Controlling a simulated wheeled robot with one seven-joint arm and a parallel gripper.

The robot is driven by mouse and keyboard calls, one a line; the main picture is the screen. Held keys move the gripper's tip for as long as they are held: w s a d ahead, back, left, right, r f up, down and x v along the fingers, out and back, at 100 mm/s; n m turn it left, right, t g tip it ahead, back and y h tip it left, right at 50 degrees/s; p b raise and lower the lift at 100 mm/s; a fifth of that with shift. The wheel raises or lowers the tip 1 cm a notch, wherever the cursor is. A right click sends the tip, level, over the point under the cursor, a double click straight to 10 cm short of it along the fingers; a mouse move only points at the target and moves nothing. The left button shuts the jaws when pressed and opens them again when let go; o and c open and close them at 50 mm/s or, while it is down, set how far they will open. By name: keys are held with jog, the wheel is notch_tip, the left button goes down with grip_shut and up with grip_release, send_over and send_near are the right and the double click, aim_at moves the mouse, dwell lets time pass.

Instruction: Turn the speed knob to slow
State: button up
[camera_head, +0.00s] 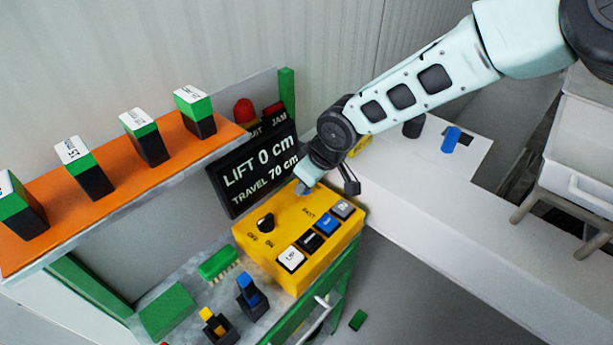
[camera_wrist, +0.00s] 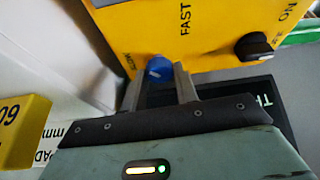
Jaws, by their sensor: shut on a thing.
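The yellow control box (camera_head: 290,270) carries the blue speed knob (camera_wrist: 159,67), seen in the wrist view near the box's edge. My gripper (camera_wrist: 158,80) is shut on this knob, one finger on each side. A small pale mark shows on the knob, but its exact direction is hard to tell. The word FAST (camera_wrist: 185,20) is printed above and right of the knob in that view; a partly readable label, seemingly SLOW (camera_wrist: 128,61), is at its left. In the head view my gripper (camera_head: 306,187) is at the box's back corner and mostly hides the knob.
A black OFF/ON knob (camera_head: 266,222) and several square push buttons (camera_head: 310,241) share the box top. A display (camera_head: 255,168) reading LIFT 0 cm, TRAVEL 70 cm stands behind. An orange shelf (camera_head: 110,190) with several green-black blocks is at left.

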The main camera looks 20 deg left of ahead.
jog(key=n+g, duration=0.1)
jog(key=n, duration=0.3)
jog(key=shift+w+n+g+p, duration=0.2)
jog(key=shift+n+g+p, duration=0.1)
jog(key=shift+g, duration=0.1)
jog(key=n+g+b, duration=0.1)
jog(key=n, duration=0.2)
jog(key=shift+w, duration=0.1)
jog(key=shift+n+g+b, duration=0.5)
jog(key=shift+n, duration=0.7)
jog(key=o, duration=1)
jog(key=shift+h, duration=0.3)
jog(key=shift+c, duration=0.2)
jog(key=b+v, duration=0.4)
jog(key=v, duration=1.3)
jog(key=shift+r, duration=0.2)
jog(key=shift+d, duration=0.1)
